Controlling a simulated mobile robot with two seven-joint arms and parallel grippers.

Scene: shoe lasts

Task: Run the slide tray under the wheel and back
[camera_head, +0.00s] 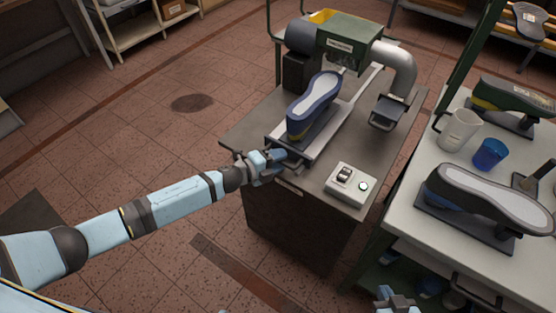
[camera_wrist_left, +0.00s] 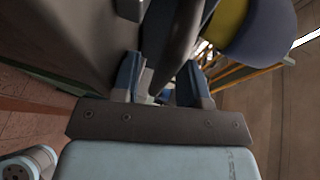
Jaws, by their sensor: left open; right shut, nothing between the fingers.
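The wheel itself is hidden under or behind the green machine housing (camera_head: 345,42) at the track's far end. My left gripper (camera_head: 281,160) is open at the tray's near end, by a dark handle. In the left wrist view a dark bar (camera_wrist_left: 178,45), apparently the handle, lies between its fingers; contact is unclear. My right gripper (camera_head: 396,299) is shut and empty at the bottom edge, away from the tray.
A white switch box (camera_head: 351,184) sits on the bench's near right corner. A grey duct (camera_head: 400,68) curves down beside the housing. The white table (camera_head: 421,221) at right carries other shoes on stands, a white jug (camera_head: 459,130) and a blue cup (camera_head: 490,153).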

